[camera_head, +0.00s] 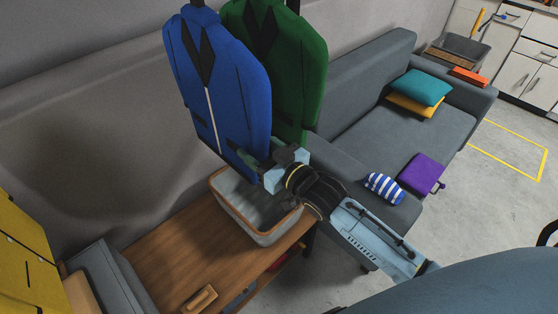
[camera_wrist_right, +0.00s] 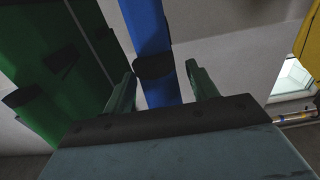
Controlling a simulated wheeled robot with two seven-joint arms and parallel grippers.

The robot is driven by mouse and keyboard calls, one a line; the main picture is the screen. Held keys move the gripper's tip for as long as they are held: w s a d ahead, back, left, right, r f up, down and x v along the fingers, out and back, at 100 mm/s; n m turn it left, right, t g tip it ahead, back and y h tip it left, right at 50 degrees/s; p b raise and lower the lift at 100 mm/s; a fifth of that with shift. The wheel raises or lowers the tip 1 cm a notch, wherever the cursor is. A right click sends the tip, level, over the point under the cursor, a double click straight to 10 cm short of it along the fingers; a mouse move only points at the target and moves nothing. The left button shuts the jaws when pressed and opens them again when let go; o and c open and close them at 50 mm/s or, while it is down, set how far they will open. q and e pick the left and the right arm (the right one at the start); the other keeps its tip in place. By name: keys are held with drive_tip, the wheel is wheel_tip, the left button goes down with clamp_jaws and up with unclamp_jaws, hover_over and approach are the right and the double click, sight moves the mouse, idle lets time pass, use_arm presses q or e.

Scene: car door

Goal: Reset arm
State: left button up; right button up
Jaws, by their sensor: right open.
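My right gripper (camera_head: 276,164) is open in the head view, in front of the lower right edge of the blue jacket (camera_head: 212,75) and above the basket (camera_head: 228,199). In the right wrist view its two fingers (camera_wrist_right: 163,82) stand apart. A narrow blue part of the jacket (camera_wrist_right: 147,28) shows in the gap; I cannot tell whether it lies between the fingers or beyond them. The green jacket (camera_head: 300,60) hangs behind the blue one and fills the left of the wrist view (camera_wrist_right: 60,60). My left gripper is not in view.
The grey basket stands on a wooden table (camera_head: 165,242) with a small wooden block (camera_head: 200,299). A grey sofa (camera_head: 430,125) holds teal (camera_head: 420,86) and yellow cushions (camera_head: 415,107), a striped item (camera_head: 384,187) and a purple item (camera_head: 421,174). Floor (camera_head: 500,210) is clear at right.

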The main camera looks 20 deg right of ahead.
drive_tip(key=v, duration=0.7)
drive_tip(key=shift+s, duration=0.25)
drive_tip(key=s+d+f+m+g+h, duration=0.1)
drive_tip(key=s+d+f+g+h, duration=0.15)
drive_tip(key=f, duration=0.85)
drive_tip(key=s+d+f+g+h, duration=0.1)
drive_tip(key=s+d+f+g, duration=0.2)
drive_tip(key=f, duration=0.8)
drive_tip(key=s+d+f+m+g+h, duration=0.15)
drive_tip(key=s+f, duration=0.35)
drive_tip(key=f, duration=0.6)
drive_tip(key=s+f+g, duration=0.3)
drive_tip(key=s+f, duration=0.2)
drive_tip(key=s, duration=0.4)
drive_tip(key=s+a+f+g, duration=0.1)
drive_tip(key=s+f+g, duration=0.2)
drive_tip(key=s+f, duration=0.3)
drive_tip(key=s+f+g+h, duration=0.1)
drive_tip(key=s+f+g, duration=0.2)
drive_tip(key=s, duration=1.1)
wheel_tip(320, 180, down, 3)
drive_tip(key=shift+a+r+n, duration=0.1)
drive_tip(key=shift+a+n, duration=0.1)
drive_tip(key=shift+n, duration=0.25)
drive_tip(key=shift+w+d, duration=0.1)
